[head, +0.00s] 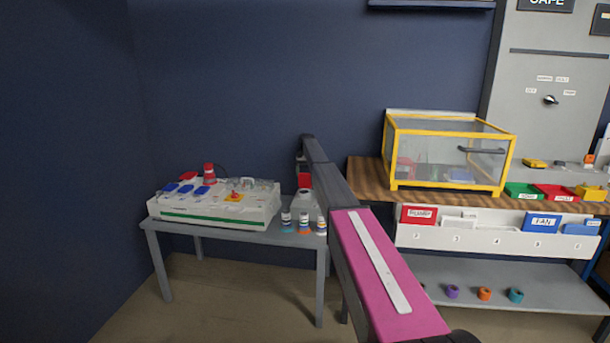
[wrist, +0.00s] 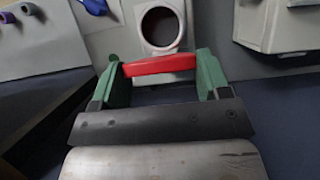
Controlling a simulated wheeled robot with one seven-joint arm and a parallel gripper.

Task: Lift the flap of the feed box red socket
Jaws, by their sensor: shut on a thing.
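The red flap (wrist: 160,65) lies across between the two green fingers of my gripper (wrist: 159,62), which are shut on its ends. Just beyond it in the wrist view is a round socket with a dark opening (wrist: 160,26) on a pale box. The opening is uncovered, and the flap stands away from it. In the head view the red flap (head: 304,181) shows above a small grey-white box (head: 304,197) on the grey table. My arm hides part of this area, and the fingers are hard to make out there.
A white box with a green stripe (head: 215,208) and blue flaps stands at left on the grey table (head: 240,236). Several small bottles (head: 303,226) stand at its front edge. A yellow-framed clear case (head: 447,155) sits on the wooden bench at right.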

